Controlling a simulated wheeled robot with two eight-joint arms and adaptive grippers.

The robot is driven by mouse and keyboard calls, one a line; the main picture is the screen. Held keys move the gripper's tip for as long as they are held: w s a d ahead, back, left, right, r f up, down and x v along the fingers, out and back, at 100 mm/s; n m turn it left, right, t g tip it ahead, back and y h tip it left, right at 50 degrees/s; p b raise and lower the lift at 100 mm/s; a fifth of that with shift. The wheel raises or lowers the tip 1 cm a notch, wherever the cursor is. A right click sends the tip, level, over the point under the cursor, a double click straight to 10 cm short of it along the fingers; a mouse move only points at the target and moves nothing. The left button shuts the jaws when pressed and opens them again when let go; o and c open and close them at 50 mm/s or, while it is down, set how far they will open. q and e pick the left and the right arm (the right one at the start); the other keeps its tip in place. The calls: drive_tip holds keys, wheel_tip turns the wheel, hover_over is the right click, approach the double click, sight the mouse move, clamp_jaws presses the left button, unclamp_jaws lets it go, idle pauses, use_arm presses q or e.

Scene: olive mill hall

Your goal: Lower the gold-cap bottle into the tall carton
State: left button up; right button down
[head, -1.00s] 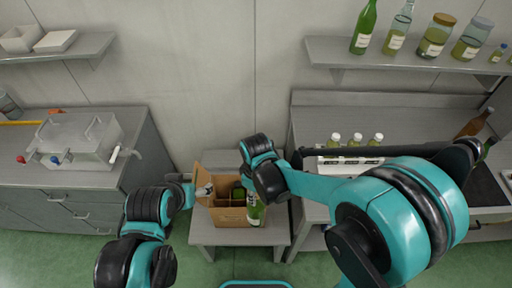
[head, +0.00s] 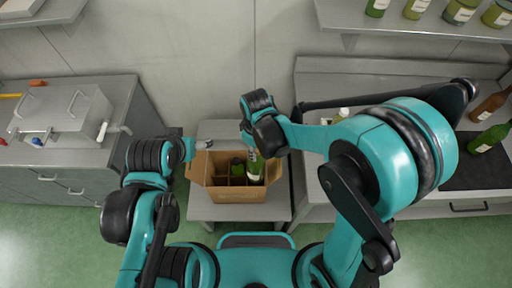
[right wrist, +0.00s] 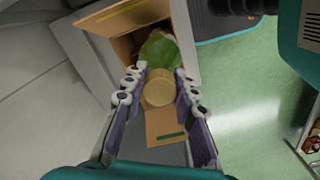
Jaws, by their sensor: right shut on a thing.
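The open cardboard carton (head: 238,195) stands on a small grey stand, flaps spread, with dividers inside. The gold-cap bottle, green with a pale label (head: 256,171), is at the carton's right side, its lower end hidden behind the front wall. My right gripper (head: 252,153) is above it, shut on its neck. In the right wrist view the gold cap (right wrist: 158,90) sits between the two fingers, with green glass beyond. Another dark green bottle (head: 237,167) stands in the carton to the left. My left gripper (head: 188,148) is by the left flap; its jaw state is unclear.
The stand (head: 209,210) has a grey bench with a metal box (head: 60,115) on its left. On the right bench lie a dark mat (head: 470,172), a green bottle (head: 488,138) and a brown bottle (head: 489,106). A shelf with bottles and jars is above. Green floor is clear in front.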

sight(256, 168)
wheel_tip(256, 168, down, 16)
drive_tip(key=b, duration=1.1)
drive_tip(key=shift+r, duration=0.2)
wheel_tip(256, 168, down, 10)
drive_tip(key=b, duration=0.9)
drive_tip(key=shift+f+b, duration=0.25)
drive_tip(key=shift+b, duration=0.15)
drive_tip(key=c, duration=1.1)
unclamp_jaws()
drive_tip(key=shift+c, duration=0.2)
wheel_tip(256, 168, up, 12)
drive_tip(key=shift+r, duration=0.1)
